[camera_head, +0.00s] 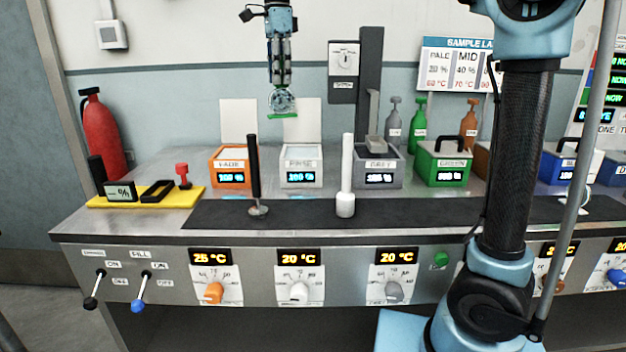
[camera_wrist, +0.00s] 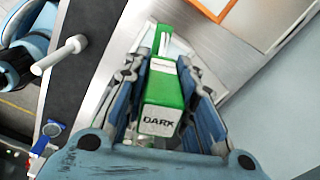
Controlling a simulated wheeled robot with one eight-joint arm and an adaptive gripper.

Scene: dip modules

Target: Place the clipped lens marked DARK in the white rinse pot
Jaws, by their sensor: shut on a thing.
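My gripper (camera_head: 282,98) is shut on a green clip marked DARK (camera_wrist: 160,100). In the head view the green clip (camera_head: 284,115) shows at the fingertips, in the air above the row of pots. The lens itself is hard to make out. In the wrist view my gripper (camera_wrist: 166,88) has a blue finger on each side of the clip. The white rinse pot (camera_head: 301,179), labelled RINSE, stands on the counter below my gripper and slightly to its right. In the wrist view a pale pot rim shows partly behind the clip.
An orange pot (camera_head: 231,179) stands left of the rinse pot, and a grey pot (camera_head: 379,179) stands to its right. A black upright handle (camera_head: 253,170) and a white one (camera_head: 347,170) stand in front. White panels rise behind the pots.

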